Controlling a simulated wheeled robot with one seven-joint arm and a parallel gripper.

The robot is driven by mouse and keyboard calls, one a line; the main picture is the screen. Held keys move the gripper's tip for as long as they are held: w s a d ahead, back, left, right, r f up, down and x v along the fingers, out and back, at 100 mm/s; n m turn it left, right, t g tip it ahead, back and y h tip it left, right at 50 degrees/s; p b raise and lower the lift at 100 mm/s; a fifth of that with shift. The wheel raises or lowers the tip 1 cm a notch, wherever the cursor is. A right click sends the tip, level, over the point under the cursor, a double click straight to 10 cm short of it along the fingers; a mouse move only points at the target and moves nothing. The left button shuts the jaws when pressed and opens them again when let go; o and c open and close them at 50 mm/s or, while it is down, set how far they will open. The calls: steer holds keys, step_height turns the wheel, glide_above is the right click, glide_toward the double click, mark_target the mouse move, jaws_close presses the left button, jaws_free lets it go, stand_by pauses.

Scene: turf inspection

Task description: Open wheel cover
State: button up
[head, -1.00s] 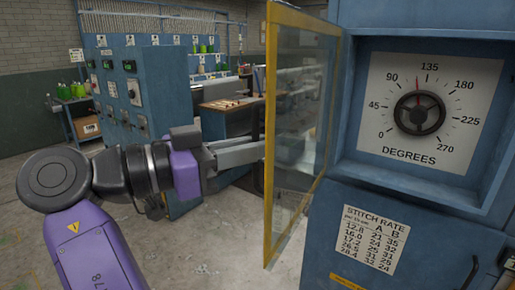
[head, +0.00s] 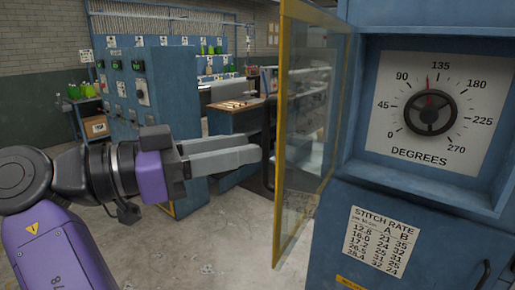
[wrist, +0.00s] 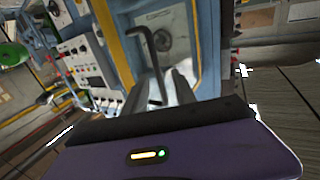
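The wheel cover (head: 310,120) is a glazed panel in a yellow frame, standing swung open to the left of the dial recess. Its yellow edge also shows in the wrist view (wrist: 112,45). A dark bent handle (wrist: 152,65) stands in front of my fingers in the wrist view; whether they touch it is unclear. My gripper (head: 250,158) is left of the cover, its two grey fingers apart, tips close to the cover's free edge. The black handwheel (head: 431,113) sits uncovered on the white degrees dial (head: 385,145), with a red pointer between 90 and 135.
The blue machine housing (head: 325,235) fills the right, with a stitch-rate plate (head: 377,243) below the dial. A blue control cabinet (head: 170,75) and a workbench (head: 235,118) stand behind my arm. Bare floor (head: 220,235) lies below the gripper.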

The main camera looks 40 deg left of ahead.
steer(key=shift+v, duration=1.5)
